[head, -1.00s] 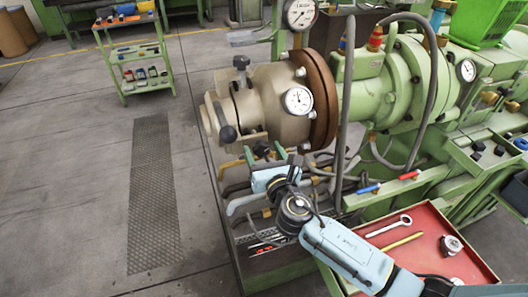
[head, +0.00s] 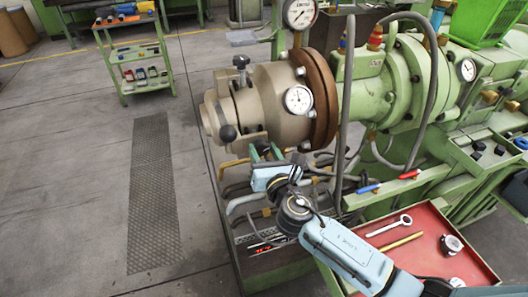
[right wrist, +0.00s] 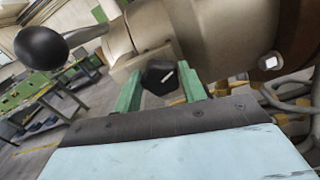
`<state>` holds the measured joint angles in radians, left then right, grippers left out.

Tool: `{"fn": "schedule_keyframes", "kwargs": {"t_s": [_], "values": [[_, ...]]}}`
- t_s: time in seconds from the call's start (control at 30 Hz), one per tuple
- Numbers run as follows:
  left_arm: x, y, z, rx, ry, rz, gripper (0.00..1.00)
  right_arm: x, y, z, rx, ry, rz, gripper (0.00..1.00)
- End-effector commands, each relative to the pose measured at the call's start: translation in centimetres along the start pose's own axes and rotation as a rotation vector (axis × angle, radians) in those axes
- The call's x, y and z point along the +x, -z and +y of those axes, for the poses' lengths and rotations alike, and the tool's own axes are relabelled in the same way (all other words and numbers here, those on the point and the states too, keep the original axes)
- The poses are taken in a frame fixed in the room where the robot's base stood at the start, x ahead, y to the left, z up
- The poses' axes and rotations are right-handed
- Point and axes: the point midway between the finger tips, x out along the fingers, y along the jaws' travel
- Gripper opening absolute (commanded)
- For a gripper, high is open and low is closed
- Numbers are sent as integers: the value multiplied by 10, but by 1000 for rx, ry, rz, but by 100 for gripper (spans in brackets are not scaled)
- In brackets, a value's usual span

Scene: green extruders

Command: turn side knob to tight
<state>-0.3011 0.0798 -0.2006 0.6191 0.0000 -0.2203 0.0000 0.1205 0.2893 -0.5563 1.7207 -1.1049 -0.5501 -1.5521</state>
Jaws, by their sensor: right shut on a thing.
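The side knob (right wrist: 160,77) is a small black knob with a white mark on its face, on the underside of the beige extruder head (right wrist: 205,35). My right gripper (right wrist: 163,88) has its two green fingers on either side of the knob and is shut on it. In the head view my right gripper (head: 265,152) reaches up under the beige extruder head (head: 265,95), and the knob is mostly hidden there. My left gripper is in neither view.
A black ball-ended handle (right wrist: 41,47) sticks out to the left of the knob. Grey hoses (head: 245,200) hang below the head. A red tray (head: 430,230) with a wrench (head: 390,226) lies beside my right arm.

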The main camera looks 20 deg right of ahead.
Motion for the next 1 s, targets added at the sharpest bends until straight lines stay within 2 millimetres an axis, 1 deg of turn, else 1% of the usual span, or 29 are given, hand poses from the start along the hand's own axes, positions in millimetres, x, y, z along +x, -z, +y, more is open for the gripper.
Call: {"fn": "schedule_keyframes", "kwargs": {"t_s": [0.27, 1.0], "values": [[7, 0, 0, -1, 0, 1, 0, 0, 2, -1, 224, 1, 1, 18], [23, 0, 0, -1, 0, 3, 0, 0, 3, -3, 930, 3, 2, 18]]}}
